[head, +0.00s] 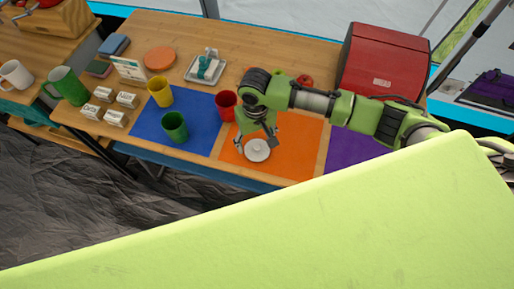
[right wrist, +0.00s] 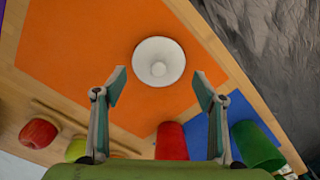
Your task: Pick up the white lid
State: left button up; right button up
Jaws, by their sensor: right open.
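The white lid (head: 257,150) is a small round disc with a knob. It lies on the orange mat (head: 292,160) on the wooden table. It also shows in the right wrist view (right wrist: 158,62), just beyond the fingertips and centred between them. My right gripper (head: 257,138) is over the orange mat, close above the lid. In the right wrist view my right gripper (right wrist: 160,84) has its two fingers spread wide, with nothing between them. My left gripper is not in view.
A red cup (head: 226,104) stands just left of my right gripper. A green cup (head: 174,127) and a yellow cup (head: 160,92) stand on or by the blue mat (head: 200,113). A red box-like appliance (head: 380,62) stands at the back right. A red apple (right wrist: 38,133) lies near the mat.

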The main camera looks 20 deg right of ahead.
aim_at(257, 146)
jog(key=shift+s+d+f, duration=0.1)
jog(key=shift+s+f, duration=0.05)
jog(key=shift+f, duration=0.5)
jog(key=shift+s+d+f, duration=0.1)
jog(key=shift+f, duration=0.95)
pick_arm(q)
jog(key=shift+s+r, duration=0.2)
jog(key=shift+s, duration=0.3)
pick_arm(e)
jog(key=c, duration=0.6)
